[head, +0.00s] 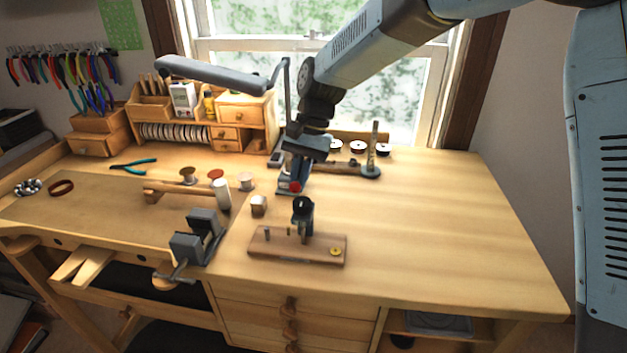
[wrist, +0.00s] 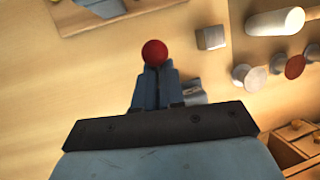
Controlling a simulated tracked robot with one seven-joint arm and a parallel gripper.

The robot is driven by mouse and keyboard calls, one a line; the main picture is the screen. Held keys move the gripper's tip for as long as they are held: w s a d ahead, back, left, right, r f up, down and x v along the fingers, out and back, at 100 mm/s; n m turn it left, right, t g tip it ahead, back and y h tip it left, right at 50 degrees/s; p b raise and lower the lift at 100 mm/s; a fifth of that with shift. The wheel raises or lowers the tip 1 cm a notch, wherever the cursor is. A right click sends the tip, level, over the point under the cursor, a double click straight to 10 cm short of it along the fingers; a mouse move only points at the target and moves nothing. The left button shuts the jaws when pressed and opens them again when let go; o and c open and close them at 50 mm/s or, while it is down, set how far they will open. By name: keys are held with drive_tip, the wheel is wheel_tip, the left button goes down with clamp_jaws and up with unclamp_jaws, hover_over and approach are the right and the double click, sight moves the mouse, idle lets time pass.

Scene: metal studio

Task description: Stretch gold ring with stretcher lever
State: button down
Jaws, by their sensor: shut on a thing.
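My gripper (head: 291,180) is shut at a red ball-shaped knob (wrist: 155,51), which shows at its fingertips in the wrist view (wrist: 158,82). The fingers hide whatever joins the knob below, so I cannot tell how it connects to the stretcher. The stretcher (head: 303,222) is a dark upright tool with a round black top on a wooden board (head: 270,248). It stands in front of my gripper. A small gold ring (head: 336,251) lies on the board's right end. The board also shows at the top left of the wrist view (wrist: 75,22).
A grey vise (head: 196,238) is at the bench's front edge. A stand with a post (head: 373,155) is behind right. The bench's right side (head: 440,230) is clear.

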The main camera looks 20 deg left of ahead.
drive_tip(key=shift+a+r+g, duration=0.2)
drive_tip(key=shift+r+g, duration=0.1)
drive_tip(key=shift+r, duration=0.05)
drive_tip(key=shift+w+a+r, duration=0.1)
drive_tip(key=shift+w+r, duration=0.35)
drive_tip(key=shift+r, duration=0.15)
drive_tip(key=c, duration=1.2)
unclamp_jaws()
drive_tip(key=shift+r, duration=0.1)
drive_tip(key=v, duration=1.3)
drive_tip(key=shift+w+r, duration=0.15)
